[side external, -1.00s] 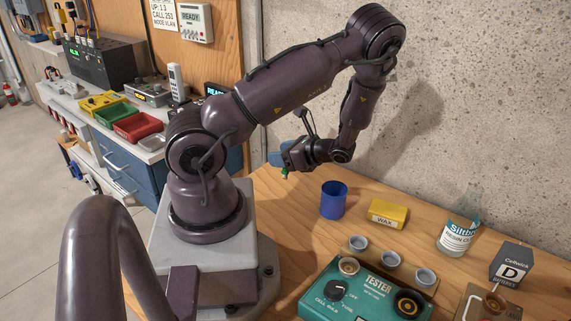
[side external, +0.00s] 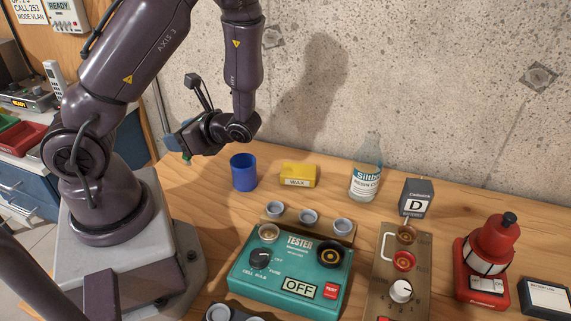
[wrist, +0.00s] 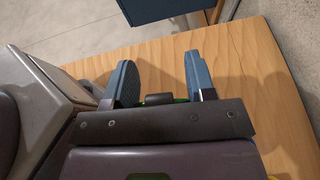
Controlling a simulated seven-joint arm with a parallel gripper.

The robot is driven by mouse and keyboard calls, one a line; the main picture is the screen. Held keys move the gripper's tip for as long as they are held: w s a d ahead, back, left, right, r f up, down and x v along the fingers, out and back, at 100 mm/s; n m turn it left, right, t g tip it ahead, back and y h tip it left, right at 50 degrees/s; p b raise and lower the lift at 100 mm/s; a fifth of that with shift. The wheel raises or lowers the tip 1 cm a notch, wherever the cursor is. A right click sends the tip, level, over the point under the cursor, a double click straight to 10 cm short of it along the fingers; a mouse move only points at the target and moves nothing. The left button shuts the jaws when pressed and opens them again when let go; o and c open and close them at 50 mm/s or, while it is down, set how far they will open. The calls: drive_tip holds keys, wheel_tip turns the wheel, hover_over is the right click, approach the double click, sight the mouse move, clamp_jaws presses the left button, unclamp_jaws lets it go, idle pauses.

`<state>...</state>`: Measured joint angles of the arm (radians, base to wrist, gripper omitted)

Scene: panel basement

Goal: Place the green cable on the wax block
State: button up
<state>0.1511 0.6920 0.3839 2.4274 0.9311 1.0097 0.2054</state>
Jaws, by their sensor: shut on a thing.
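The wax block (side external: 298,176) is yellow with a white WAX label and lies on the wooden bench, right of the blue cup. My gripper (side external: 180,147) is in the air left of the blue cup and well away from the wax block. A small bit of the green cable (side external: 187,159) shows at the fingertips. In the wrist view my gripper (wrist: 162,80) has two blue finger pads apart, with a sliver of green cable (wrist: 180,100) low between them. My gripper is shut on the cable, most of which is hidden.
The blue cup (side external: 243,173) stands between my gripper and the wax block. A resin bottle (side external: 365,181) stands right of the block. A teal tester (side external: 250,281) and small grey cups (side external: 308,217) are in front. Bare bench lies around the block.

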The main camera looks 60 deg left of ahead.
drive_tip(key=w+f+m+t+y, duration=0.1)
drive_tip(key=w+m+t+y, duration=0.2)
drive_tip(key=w+m+t, duration=0.75)
drive_tip(key=m+t+h, duration=0.1)
drive_tip(key=m+t, duration=0.1)
drive_tip(key=t, duration=0.1)
hover_over(298, 164)
wheel_tip(298, 164, down, 3)
drive_tip(key=shift+f, duration=2.25)
drive_tip(key=shift+f, duration=0.15)
drive_tip(key=o, duration=0.9)
